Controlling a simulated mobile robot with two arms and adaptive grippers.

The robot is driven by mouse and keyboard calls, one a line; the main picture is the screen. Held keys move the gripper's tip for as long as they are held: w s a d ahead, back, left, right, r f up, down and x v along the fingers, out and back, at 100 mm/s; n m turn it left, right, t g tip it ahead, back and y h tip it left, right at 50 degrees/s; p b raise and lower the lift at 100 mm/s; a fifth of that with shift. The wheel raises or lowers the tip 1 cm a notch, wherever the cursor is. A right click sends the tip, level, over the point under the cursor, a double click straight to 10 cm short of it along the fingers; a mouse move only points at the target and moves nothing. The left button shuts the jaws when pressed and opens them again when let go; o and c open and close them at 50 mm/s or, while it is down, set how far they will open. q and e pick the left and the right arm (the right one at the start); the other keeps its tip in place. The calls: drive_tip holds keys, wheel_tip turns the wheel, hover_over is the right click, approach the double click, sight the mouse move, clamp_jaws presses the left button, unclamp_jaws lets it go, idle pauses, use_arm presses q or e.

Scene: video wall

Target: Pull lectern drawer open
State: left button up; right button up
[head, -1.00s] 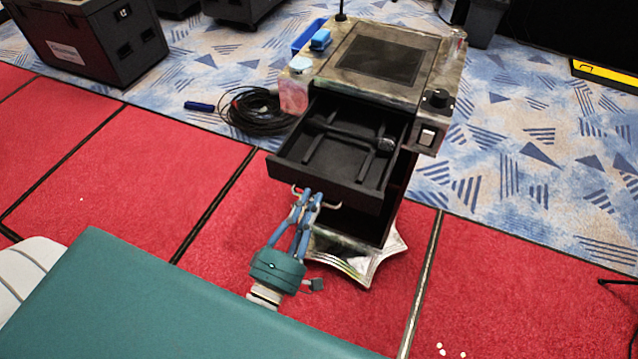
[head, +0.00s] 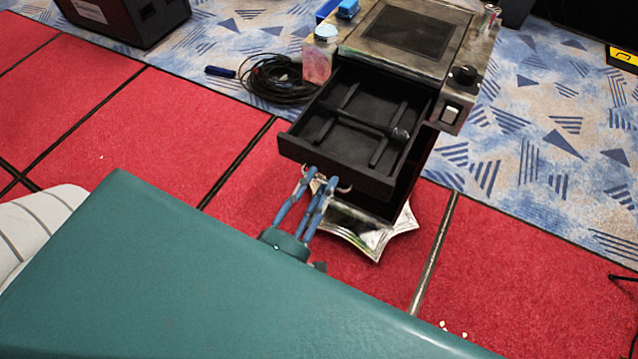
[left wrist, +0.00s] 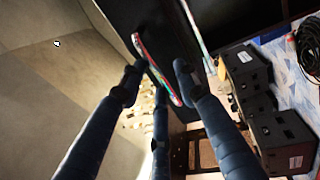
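The lectern (head: 447,62) stands at the upper right of the head view, with its black drawer (head: 337,163) pulled out well beyond the body. A thin bar handle (head: 343,189) sits low on the drawer front; it shows as a shiny, coloured strip (left wrist: 157,70) in the left wrist view. My left gripper (head: 319,179) has blue fingers and reaches the handle from the front. In the left wrist view its fingertips (left wrist: 158,72) lie around the handle on different sides, closed in on it. My right gripper is out of view.
A bottle (head: 319,60) and blue box (head: 347,9) are on the lectern's left side. Coiled cable (head: 275,80) lies on the floor beside it. A black case (head: 125,18) is farther left. Red floor in front is clear.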

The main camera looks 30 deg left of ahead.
use_arm(q)
drive_tip(key=s+f, duration=0.2)
drive_tip(key=s, duration=0.9)
drive_tip(key=shift+s+a, duration=0.2)
drive_tip(key=shift+s, duration=0.2)
wheel_tip(320, 180, down, 33)
drive_tip(key=s+m+g+h, duration=0.2)
drive_tip(key=m+g, duration=0.7)
drive_tip(key=m, duration=0.3)
drive_tip(key=s+a+f+m+g+y, duration=0.1)
drive_tip(key=s+f+m+g, duration=0.3)
drive_tip(key=s+f, duration=0.5)
drive_tip(key=s+a+f+m+g+y+b, duration=0.1)
drive_tip(key=s+a+f+m+g, duration=0.3)
drive_tip(key=s+f, duration=0.5)
drive_tip(key=shift+f+g+y, duration=0.25)
drive_tip(key=shift+g+y, duration=0.05)
drive_tip(key=shift+g, duration=0.7)
